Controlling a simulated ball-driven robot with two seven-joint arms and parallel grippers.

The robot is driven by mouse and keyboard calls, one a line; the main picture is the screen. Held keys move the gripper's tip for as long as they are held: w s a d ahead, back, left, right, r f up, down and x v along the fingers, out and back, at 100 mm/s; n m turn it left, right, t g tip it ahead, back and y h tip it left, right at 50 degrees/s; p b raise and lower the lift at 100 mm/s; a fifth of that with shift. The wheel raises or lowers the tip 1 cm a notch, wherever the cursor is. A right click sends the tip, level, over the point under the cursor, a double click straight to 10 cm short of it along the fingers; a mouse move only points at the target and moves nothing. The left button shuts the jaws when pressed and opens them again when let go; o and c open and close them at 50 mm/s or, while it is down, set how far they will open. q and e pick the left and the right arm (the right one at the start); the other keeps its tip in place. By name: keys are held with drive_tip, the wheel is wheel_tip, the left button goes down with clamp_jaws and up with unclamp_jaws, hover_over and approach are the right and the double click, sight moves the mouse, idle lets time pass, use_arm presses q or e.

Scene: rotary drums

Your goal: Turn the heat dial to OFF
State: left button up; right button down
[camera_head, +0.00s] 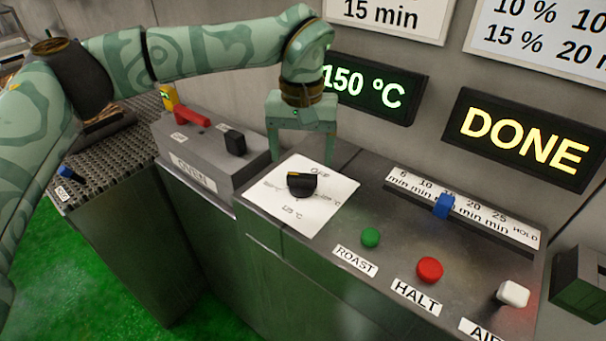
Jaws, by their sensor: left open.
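The heat dial (301,185) is a black knob on a white square plate (318,208) at the left end of the control panel. OFF is printed at the plate's far edge; temperature marks run around the other sides, with 125 °C at the near side. An orange mark shows on the knob's upper left part; I cannot tell exactly which label it points to. My left gripper (301,158) is open, fingers down, just behind and above the dial, apparently not gripping it. A display (372,88) reads 150 °C. My right gripper is not in view.
Right of the dial are a green ROAST button (370,237), a red HALT button (429,269), a white button (513,293) and a blue slider (443,206). A lit DONE sign (524,138) hangs behind. Left is a grey box with a red lever (192,116) and black switch (235,142).

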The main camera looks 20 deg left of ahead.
sight(302, 175)
use_arm(q)
wheel_tip(302, 175, down, 5)
drive_tip(key=shift+f+b, duration=0.1)
drive_tip(key=shift+b, duration=0.3)
drive_tip(key=c, duration=1)
